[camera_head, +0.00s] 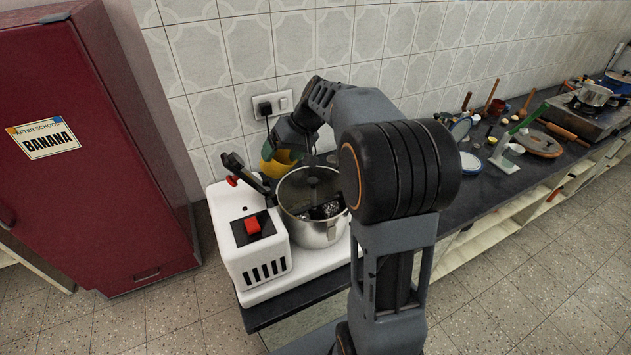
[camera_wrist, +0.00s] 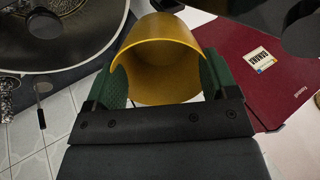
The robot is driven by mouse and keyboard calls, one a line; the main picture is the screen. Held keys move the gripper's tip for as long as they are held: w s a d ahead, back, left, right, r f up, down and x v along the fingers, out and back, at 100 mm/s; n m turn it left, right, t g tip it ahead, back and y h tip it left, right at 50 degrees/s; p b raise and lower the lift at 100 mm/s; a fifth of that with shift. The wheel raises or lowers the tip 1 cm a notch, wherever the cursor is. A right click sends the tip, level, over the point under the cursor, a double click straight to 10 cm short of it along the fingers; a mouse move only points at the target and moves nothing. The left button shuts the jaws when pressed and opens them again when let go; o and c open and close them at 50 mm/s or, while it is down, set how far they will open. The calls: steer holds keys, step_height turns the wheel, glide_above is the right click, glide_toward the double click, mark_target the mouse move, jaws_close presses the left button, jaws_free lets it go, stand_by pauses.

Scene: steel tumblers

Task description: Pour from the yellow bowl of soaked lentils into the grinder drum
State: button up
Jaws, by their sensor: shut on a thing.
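My gripper (camera_wrist: 162,85) is shut on the yellow bowl (camera_wrist: 157,62), with a green finger pad on each side of it. In the head view the yellow bowl (camera_head: 280,163) shows behind the drum's back rim, tilted, partly hidden by my arm. In the wrist view I look into its mouth and see only bare yellow wall; I see no lentils there. The steel grinder drum (camera_head: 316,232) stands open in the white grinder (camera_head: 247,255), with dark stone rollers (camera_head: 325,210) inside. Its rim (camera_wrist: 98,62) shows at the wrist view's upper left, beside the bowl. I cannot tell whether anything is falling.
A dark red cupboard (camera_head: 85,150) stands at the left. A wall socket (camera_head: 273,104) with a black plug is behind the grinder. A black lever arm (camera_head: 245,170) rises beside the drum. Boards, dishes and a stove (camera_head: 590,110) occupy the counter at the right.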

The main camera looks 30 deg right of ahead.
steer(key=shift+w+a+r+h+p, duration=0.3)
steer(key=shift+a+r+p, duration=0.15)
steer(key=shift+r+p, duration=0.2)
steer(key=r+p, duration=0.1)
steer(key=p, duration=0.1)
steer(key=a+r+g+h+p, duration=0.1)
steer(key=p, duration=0.1)
steer(key=shift+w+a+r+h+p, duration=0.2)
steer(key=shift+w+a+h+p, duration=0.1)
steer(key=shift+w, duration=0.05)
steer(key=shift+w+a+h+p, duration=0.1)
steer(key=shift+a+h+p, duration=0.2)
steer(key=shift+p, duration=0.25)
steer(key=shift+w+a+f+g+h, duration=0.1)
steer(key=shift+w+a+g+h, duration=0.3)
steer(key=shift+a+h, duration=0.1)
steer(key=shift+w+a+r+g+h, duration=0.15)
steer(key=shift+a+r+g+h, duration=0.1)
steer(key=shift+a+h, duration=0.2)
steer(key=shift+w+a+r+g+h, duration=0.15)
steer(key=shift+a+g+h, duration=0.15)
steer(key=shift+h, duration=0.25)
